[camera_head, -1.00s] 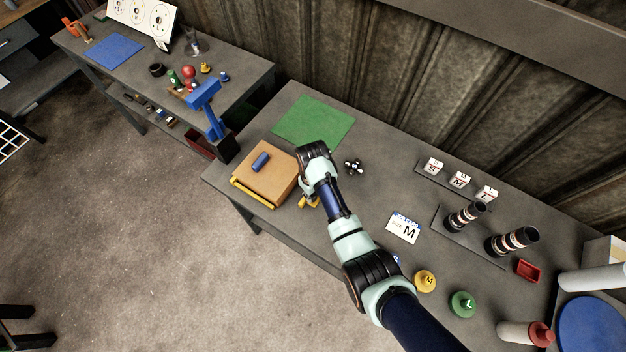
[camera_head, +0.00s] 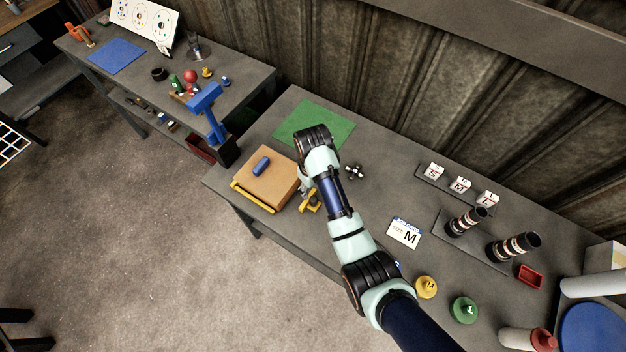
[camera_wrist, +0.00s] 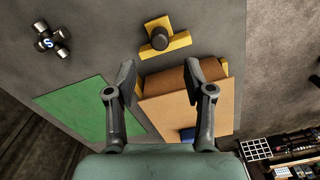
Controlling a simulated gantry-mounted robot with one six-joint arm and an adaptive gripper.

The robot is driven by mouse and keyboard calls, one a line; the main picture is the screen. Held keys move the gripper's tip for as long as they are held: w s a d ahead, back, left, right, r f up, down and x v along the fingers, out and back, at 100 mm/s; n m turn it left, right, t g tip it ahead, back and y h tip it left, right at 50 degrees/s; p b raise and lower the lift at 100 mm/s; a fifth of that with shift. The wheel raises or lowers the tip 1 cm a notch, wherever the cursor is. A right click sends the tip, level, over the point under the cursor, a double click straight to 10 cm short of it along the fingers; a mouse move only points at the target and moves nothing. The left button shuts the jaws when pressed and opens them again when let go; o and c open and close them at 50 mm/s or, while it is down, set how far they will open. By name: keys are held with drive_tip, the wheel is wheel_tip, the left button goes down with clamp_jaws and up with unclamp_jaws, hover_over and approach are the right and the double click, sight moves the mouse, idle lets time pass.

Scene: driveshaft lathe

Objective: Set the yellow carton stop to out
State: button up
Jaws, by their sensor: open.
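The yellow carton stop (camera_head: 310,202) is on the table just right of the cardboard carton (camera_head: 270,177). In the wrist view the yellow carton stop (camera_wrist: 164,44) has a dark round knob and lies beyond my fingertips, apart from the carton (camera_wrist: 185,106). My gripper (camera_wrist: 160,75) is open and empty, its two fingers above the carton's near side. In the head view my wrist hides most of the gripper, which is beside the carton's right edge.
A green mat (camera_head: 290,130) lies behind. A size M card (camera_head: 404,232) lies to the right.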

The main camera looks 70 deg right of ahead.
wheel_tip(320, 180, up, 4)
drive_tip(key=shift+r, duration=0.15)
idle(0.6)
drive_tip(key=w+a+r+n+t+h, duration=0.1)
drive_tip(key=w+a+r+n+t, duration=0.2)
drive_tip(key=w+a, duration=0.45)
drive_tip(key=w+a+r+t+h, duration=0.1)
drive_tip(key=w+a+r+t, duration=0.3)
drive_tip(key=a, duration=0.7)
drive_tip(key=a+r+n+t, duration=0.2)
drive_tip(key=a+r+t, duration=0.1)
drive_tip(key=a+r, duration=0.65)
drive_tip(key=s+a+r+n+t+y, duration=0.1)
drive_tip(key=s+a+r+t+y, duration=0.15)
drive_tip(key=a+r, duration=0.55)
wheel_tip(320, 180, up, 13)
drive_tip(key=p, duration=1.6)
drive_tip(key=shift+w+a, duration=0.15)
drive_tip(key=shift+a, duration=0.05)
